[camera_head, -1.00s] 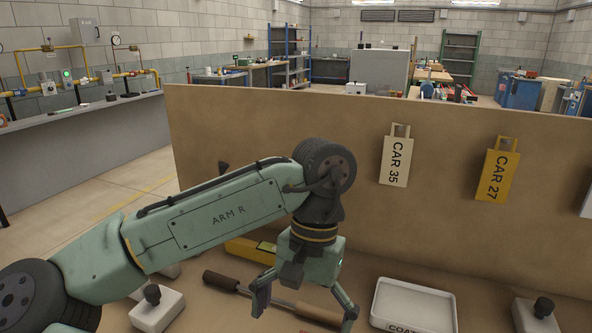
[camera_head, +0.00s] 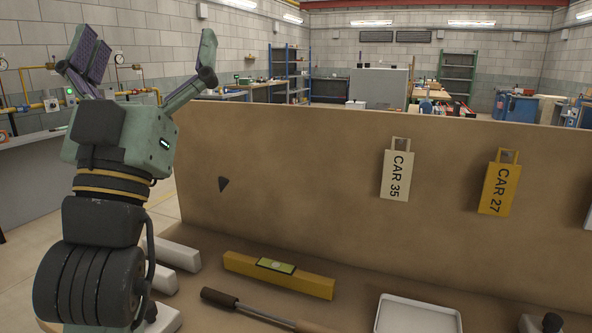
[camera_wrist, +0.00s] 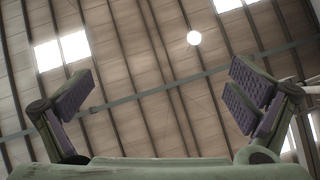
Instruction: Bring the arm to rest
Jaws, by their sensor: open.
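My gripper (camera_head: 143,62) is raised at the left of the head view, pointing up. My arm is folded upward at the left, over the left end of the bench. In the wrist view my gripper (camera_wrist: 165,103) also shows open and empty, with only the roof beyond it.
A yellow level (camera_head: 310,284), a dark-handled tool (camera_head: 245,309), white blocks (camera_head: 178,253) and a white tray (camera_head: 418,318) lie below.

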